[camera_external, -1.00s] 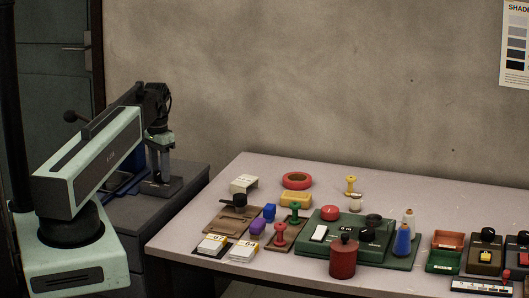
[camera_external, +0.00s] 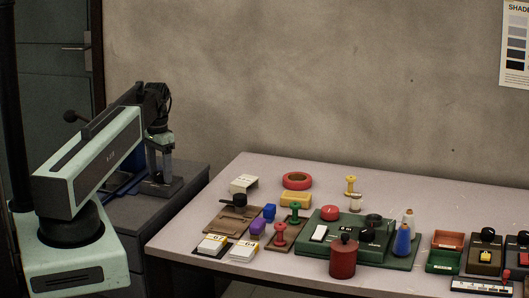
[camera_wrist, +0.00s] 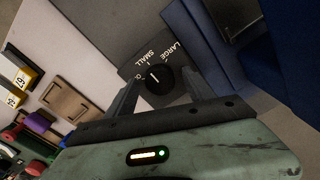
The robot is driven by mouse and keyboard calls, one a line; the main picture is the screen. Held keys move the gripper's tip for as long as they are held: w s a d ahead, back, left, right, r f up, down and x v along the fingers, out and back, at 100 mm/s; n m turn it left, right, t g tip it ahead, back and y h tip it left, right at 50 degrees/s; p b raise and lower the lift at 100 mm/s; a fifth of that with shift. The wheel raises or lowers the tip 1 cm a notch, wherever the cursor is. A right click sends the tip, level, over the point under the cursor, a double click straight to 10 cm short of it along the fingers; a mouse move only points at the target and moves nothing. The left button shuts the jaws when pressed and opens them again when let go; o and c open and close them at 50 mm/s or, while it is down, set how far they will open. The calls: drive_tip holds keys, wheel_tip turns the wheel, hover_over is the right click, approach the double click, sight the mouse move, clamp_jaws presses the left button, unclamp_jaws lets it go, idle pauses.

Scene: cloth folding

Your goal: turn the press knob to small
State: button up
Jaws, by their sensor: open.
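The press knob (camera_wrist: 158,79) is round and black with a short white pointer line. It sits on a dark plate (camera_wrist: 131,71) marked SMALL and LARGE, with a third label partly hidden. I cannot tell exactly which label the pointer meets. My gripper (camera_wrist: 163,80) is open, with one finger on each side of the knob; whether they touch it is unclear. In the external view my gripper (camera_external: 160,160) points down over the grey base (camera_external: 163,186) of the blue press (camera_external: 128,185), which my arm mostly hides.
The press stands on a dark cabinet (camera_external: 190,187), left of the pale table (camera_external: 190,255). The table holds stamps, blocks, a red tape roll (camera_external: 297,180) and a green device (camera_external: 340,247). A blue press part (camera_wrist: 197,45) rises close beside my right finger.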

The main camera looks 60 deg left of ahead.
sight(160, 173)
wheel_tip(160, 173, up, 8)
drive_tip(key=p, duration=0.8)
drive_tip(key=shift+f, duration=0.1)
